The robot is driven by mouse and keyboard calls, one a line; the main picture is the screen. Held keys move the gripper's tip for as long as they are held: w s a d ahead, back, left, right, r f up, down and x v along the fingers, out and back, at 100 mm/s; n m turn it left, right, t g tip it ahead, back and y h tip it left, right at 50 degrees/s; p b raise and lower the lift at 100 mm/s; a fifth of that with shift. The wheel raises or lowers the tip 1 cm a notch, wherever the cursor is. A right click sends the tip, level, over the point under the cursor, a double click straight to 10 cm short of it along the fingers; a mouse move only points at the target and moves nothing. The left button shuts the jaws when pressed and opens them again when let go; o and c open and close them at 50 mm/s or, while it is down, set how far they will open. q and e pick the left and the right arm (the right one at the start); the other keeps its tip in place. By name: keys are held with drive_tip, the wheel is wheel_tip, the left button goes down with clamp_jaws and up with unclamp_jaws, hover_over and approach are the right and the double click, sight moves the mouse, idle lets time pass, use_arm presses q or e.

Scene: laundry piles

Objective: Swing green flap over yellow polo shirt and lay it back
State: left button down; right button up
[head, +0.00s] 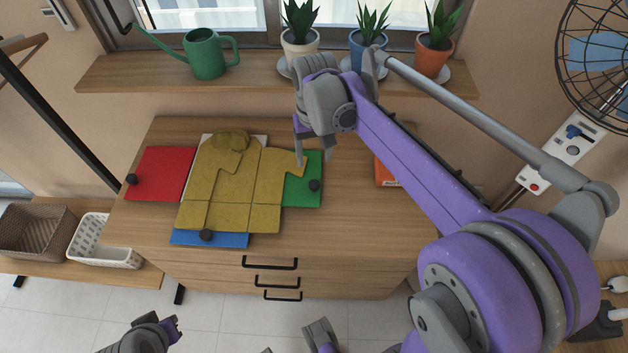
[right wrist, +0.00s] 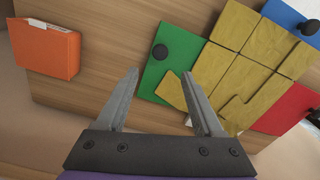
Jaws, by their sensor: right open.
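The green flap (head: 304,196) lies flat at the right side of the folding board, with a black knob (head: 314,185) near its outer edge. The yellow polo shirt (head: 232,188) lies spread on the board, its right sleeve resting over part of the green flap. My right gripper (head: 314,160) is open and empty above the flap's far edge. In the right wrist view, its two fingers are spread, with the green flap (right wrist: 180,44) and knob beyond them, apart from the fingers. My left gripper (head: 170,327) is at the bottom left, away from the board; its jaws are unclear.
A red flap (head: 160,172) and a blue flap (head: 225,240), each with a black knob, lie flat. An orange box (right wrist: 45,48) stands right of the board, partly behind my arm in the head view. Potted plants and a watering can (head: 205,55) stand on the shelf behind.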

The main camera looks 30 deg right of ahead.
sight(314, 184)
wheel_tip(314, 184, down, 10)
drive_tip(key=shift+f+b, duration=0.1)
drive_tip(key=shift+b, duration=0.5)
clamp_jaws()
idle(1.1)
